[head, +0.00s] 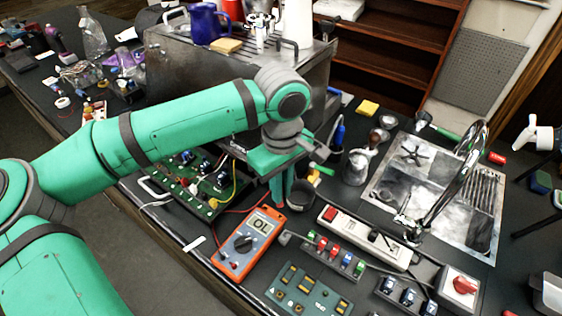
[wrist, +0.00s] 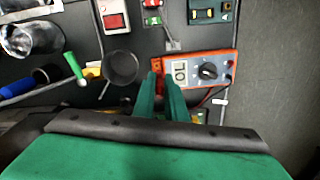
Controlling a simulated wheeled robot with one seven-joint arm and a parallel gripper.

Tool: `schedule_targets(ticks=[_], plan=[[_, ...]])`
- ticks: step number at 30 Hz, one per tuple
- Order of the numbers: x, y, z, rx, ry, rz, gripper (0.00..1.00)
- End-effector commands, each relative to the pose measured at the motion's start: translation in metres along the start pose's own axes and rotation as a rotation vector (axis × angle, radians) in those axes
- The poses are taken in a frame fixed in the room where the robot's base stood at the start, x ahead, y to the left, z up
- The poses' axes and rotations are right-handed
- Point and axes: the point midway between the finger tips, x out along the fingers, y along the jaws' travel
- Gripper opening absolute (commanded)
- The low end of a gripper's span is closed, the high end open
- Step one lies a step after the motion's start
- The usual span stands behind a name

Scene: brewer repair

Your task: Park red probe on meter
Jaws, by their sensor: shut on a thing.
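The orange meter (head: 236,262) lies on the dark bench, its display reading what looks like "OL" and its round dial facing up. It also shows in the wrist view (wrist: 222,56), just right of my fingertips. My gripper (head: 281,200) points down at the meter's far end, and its two green fingers show in the wrist view (wrist: 162,78). They are shut on the red probe (wrist: 162,82), of which only a little red shows between them. Most of the probe is hidden by the fingers. A thin red lead (head: 236,211) runs beside the gripper.
A green circuit board (head: 205,205) with wires lies left of the meter. A dark round cup (wrist: 121,68) stands close to my fingers. A power strip (head: 365,240), coloured clips and a dark green panel (head: 300,288) lie to the right. The sink and espresso machine are behind.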

Motion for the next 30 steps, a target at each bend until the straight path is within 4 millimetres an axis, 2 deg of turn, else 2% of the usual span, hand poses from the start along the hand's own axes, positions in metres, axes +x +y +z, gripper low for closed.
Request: schedule_targets(ticks=[8, 27, 30], plan=[[0.008, 0.0, 0.0, 0.0, -0.001, 0.0, 0.0], [0.06, 0.0, 0.001, 0.0, -0.001, 0.0, 0.0], [0.058, 0.0, 0.0, 0.0, 0.0, 0.0, 0.0]])
